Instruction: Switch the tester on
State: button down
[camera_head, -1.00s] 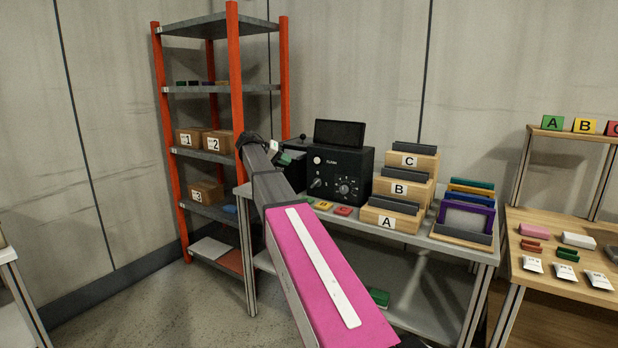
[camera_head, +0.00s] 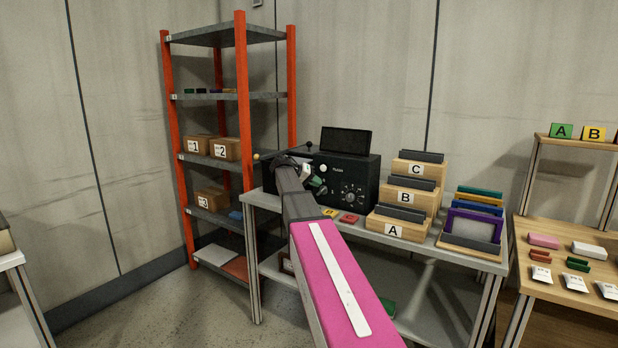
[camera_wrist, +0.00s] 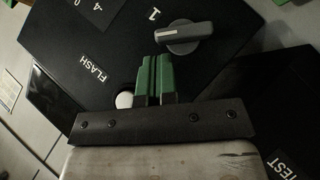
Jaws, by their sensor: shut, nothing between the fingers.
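The tester (camera_head: 360,170) is a black box with a dark screen (camera_head: 346,141) on top, standing on the grey bench. Its front has a white button (camera_head: 323,168) and a dial (camera_head: 350,196) at lower right. My gripper (camera_head: 316,186) is in front of the panel's left part. In the wrist view its green fingers (camera_wrist: 154,62) are shut together and empty. The tips are close beside a grey rotary knob (camera_wrist: 184,37), with marks "1" and "0" nearby. I cannot tell whether they touch it. The white button (camera_wrist: 124,100) is left of the fingers, near a "FLASH" label (camera_wrist: 88,68).
Wooden holders A (camera_head: 397,229), B (camera_head: 408,197) and C (camera_head: 418,169) stand right of the tester. Small yellow and red blocks (camera_head: 349,218) lie at the bench front. An orange-post shelf (camera_head: 245,110) stands left. A box labelled "TEST" (camera_wrist: 290,120) shows in the wrist view.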

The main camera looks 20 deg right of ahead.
aim_at(322, 191)
jog(key=shift+s+d+f, duration=0.3)
jog(key=shift+f, duration=0.1)
jog(key=shift+s+d+m+t+y, duration=0.25)
jog(key=shift+s+m+t+y, duration=0.15)
jog(key=shift+m+t+y, duration=0.3)
dwell(0.6)
jog(key=shift+s+d+f+m+t+y, duration=0.15)
jog(key=shift+s+d+m+t+y, duration=0.2)
jog(key=shift+t+y, duration=0.25)
jog(key=shift+s+d+f+m+t+y, duration=0.1)
jog(key=shift+s+m+t+y, duration=0.1)
jog(key=shift+m+t+y, duration=0.35)
jog(key=shift+s+d+f+m+t+y, duration=0.15)
jog(key=shift+s+d+m+t+y, duration=0.15)
jog(key=shift+t+y, duration=0.3)
jog(key=shift+w+a, duration=0.1)
jog(key=shift+w, duration=0.05)
jog(key=shift+w+a+f, duration=0.15)
jog(key=shift+w+a, duration=0.3)
jog(key=shift+w, duration=0.05)
